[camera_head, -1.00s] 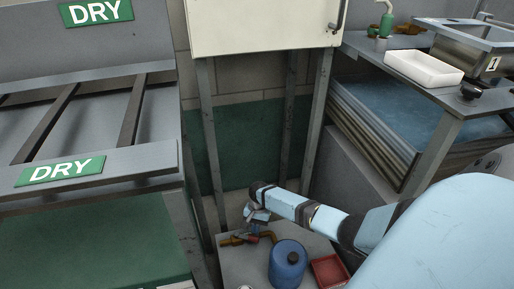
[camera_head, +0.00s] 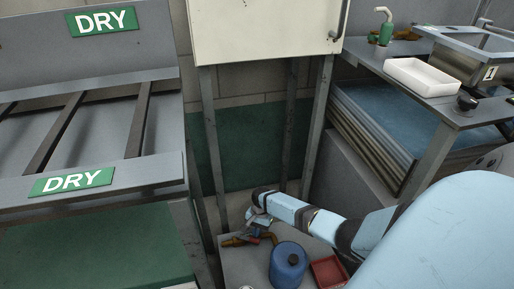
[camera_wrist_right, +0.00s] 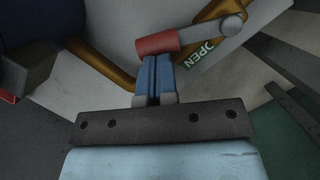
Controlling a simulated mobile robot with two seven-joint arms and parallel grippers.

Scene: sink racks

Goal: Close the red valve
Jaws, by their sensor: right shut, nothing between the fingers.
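The red valve handle (camera_wrist_right: 157,43) sits at the end of a grey lever (camera_wrist_right: 215,30) in the right wrist view, beside brass pipe (camera_wrist_right: 203,60) and a green OPEN label (camera_wrist_right: 200,52). My right gripper (camera_wrist_right: 155,62) is shut and empty, its blue fingertips right at the handle's lower edge; I cannot tell whether they touch it. In the head view my right gripper (camera_head: 259,221) is low in the middle, above the brass piping (camera_head: 235,240), and partly hides the valve. My left gripper is not in view.
A blue canister (camera_head: 288,266) and a red tray (camera_head: 329,271) stand close by on the low grey surface (camera_head: 239,268). Metal legs of the white cabinet (camera_head: 262,30) rise behind. The grey DRY rack (camera_head: 100,200) is on the left.

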